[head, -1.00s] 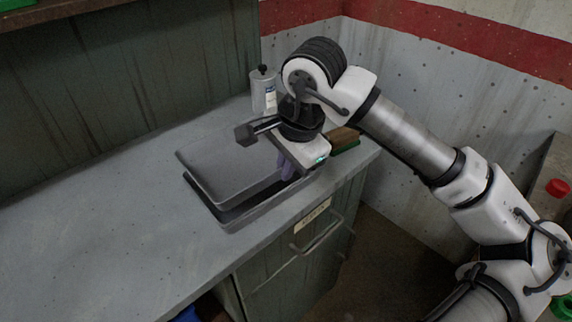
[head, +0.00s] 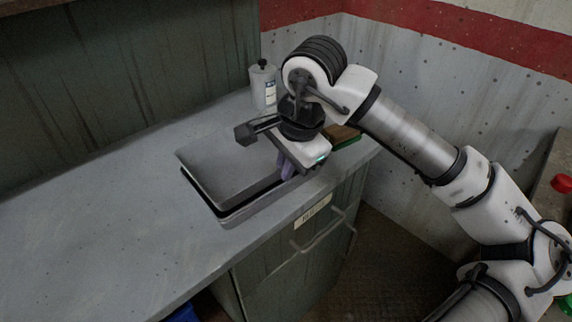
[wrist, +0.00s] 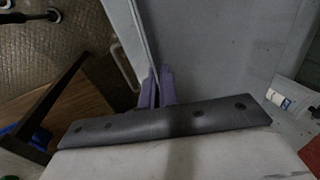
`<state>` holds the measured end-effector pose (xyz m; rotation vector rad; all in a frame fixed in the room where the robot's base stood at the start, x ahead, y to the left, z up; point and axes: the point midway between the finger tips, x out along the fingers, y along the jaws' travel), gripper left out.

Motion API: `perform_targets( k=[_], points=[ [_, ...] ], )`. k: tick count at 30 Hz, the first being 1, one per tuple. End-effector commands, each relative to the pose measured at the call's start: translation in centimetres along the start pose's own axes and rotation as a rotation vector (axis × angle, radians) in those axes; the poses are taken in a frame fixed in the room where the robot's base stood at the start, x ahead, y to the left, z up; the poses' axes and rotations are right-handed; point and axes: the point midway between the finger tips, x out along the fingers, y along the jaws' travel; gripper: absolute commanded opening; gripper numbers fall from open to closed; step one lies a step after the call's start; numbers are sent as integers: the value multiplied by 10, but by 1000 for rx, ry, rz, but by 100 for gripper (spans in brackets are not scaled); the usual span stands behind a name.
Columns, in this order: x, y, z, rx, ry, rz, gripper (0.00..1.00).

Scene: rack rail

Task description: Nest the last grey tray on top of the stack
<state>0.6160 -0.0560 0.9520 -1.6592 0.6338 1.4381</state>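The grey tray (head: 225,165) is over the stack on the counter, nearly level and roughly lined up with it. Only a dark rim of the stack (head: 230,220) shows below it, with a thin dark gap; I cannot tell whether they touch. My gripper (head: 287,168) is at the tray's right end, with its purple fingers pointing down. In the wrist view the fingers (wrist: 158,88) are close together on the rim of the tray (wrist: 215,45). The inside of the stack is hidden.
A grey bottle with a black knob (head: 263,88) stands behind the tray near the wall. A brown and green block (head: 342,138) lies right of my gripper near the counter's edge. The counter (head: 90,235) is clear to the left and front.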

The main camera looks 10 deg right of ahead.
Motion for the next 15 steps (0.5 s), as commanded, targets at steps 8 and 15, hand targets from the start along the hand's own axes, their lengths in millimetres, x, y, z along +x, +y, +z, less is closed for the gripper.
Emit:
perform_targets(
  k=[8,15],
  points=[
    [5,1,0,0,0,-1,0],
    [4,1,0,0,0,0,28]
  ],
)
